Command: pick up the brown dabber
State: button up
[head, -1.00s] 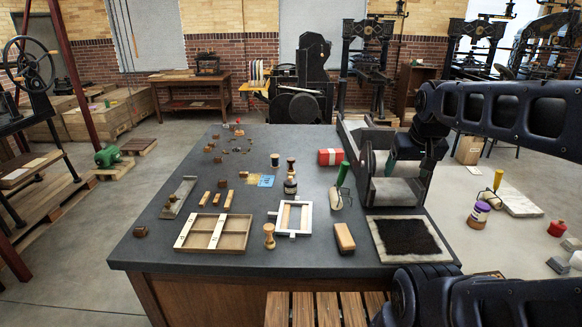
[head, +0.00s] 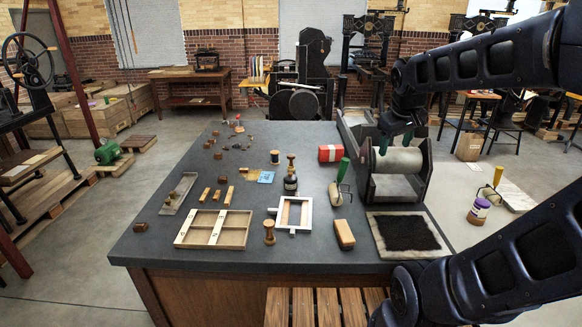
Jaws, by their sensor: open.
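Two dabber-like things stand upright on the dark table. One is a light brown turned-wood piece with a rounded top (head: 269,232), near the front middle. The other has a brown handle over a dark round body with a pale label (head: 290,180), further back. I cannot tell for sure which is the brown dabber. My gripper (head: 396,142) has greenish fingers, is open and hangs over the small roller press (head: 398,162), to the right of and well apart from both. Nothing shows between its fingers.
The dark table (head: 150,252) also holds a divided wooden tray (head: 213,227), a white frame (head: 293,214), a wooden block (head: 344,234), a green-handled roller (head: 341,184), a red box (head: 330,153) and a black inked slab (head: 402,232). The table's front left is mostly clear.

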jog(key=w+a+n+h, duration=0.1)
jog(key=w+a+n, duration=0.15)
jog(key=w, duration=0.35)
jog(key=w+a+n, duration=0.2)
jog(key=w+n, duration=0.2)
jog(key=w, duration=0.2)
jog(key=n+t+h, duration=0.1)
jog(key=n+h, duration=0.1)
jog(key=n, duration=1.6)
send_over(290, 156)
jog(key=s+a, duration=0.4)
notch_tip(290, 156, down, 19)
jog(key=x, duration=0.4)
jog(key=shift+w+d+f, duration=0.2)
jog(key=shift+w+d, duration=0.1)
jog(key=shift+w, duration=0.05)
jog(key=x, duration=0.5)
jog(key=shift+s+d+r, duration=0.15)
jog(key=shift+d, duration=0.25)
jog(key=shift+w+d+f, duration=0.1)
jog(key=shift+w+f, duration=0.15)
jog(key=shift+f, duration=0.1)
